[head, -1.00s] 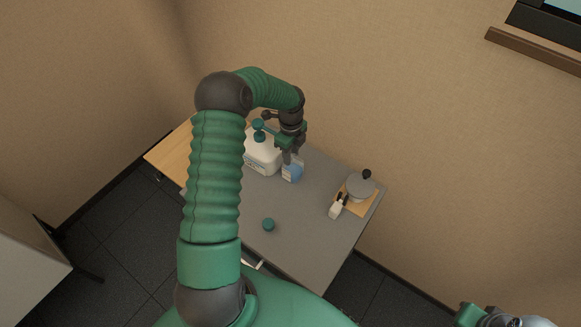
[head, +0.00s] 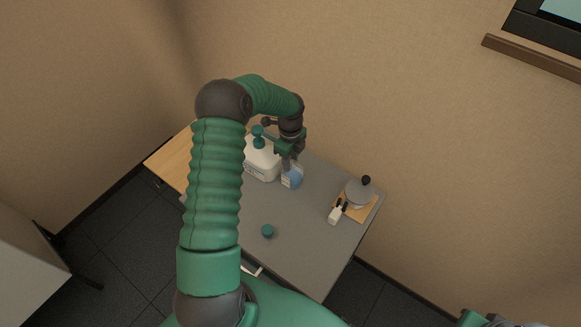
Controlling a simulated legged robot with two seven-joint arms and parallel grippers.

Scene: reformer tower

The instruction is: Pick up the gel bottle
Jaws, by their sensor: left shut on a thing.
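A small bottle with a blue and white body (head: 292,178), which I take to be the gel bottle, is upright at the back of the grey table. My left gripper (head: 290,163) reaches down over it and is shut on its top. The fingers hide the bottle's cap, and I cannot tell whether its base touches the table. A larger white bottle with a teal pump top (head: 262,163) stands close on its left, partly behind my arm. My right gripper is not clearly visible; only a bit of that arm shows at the bottom right edge.
The grey table (head: 305,230) has a small teal knob-like object (head: 267,231) near its front. A wooden board (head: 362,208) with a grey lidded pot (head: 358,190) and a small white item (head: 335,215) is at the right. A wall stands behind.

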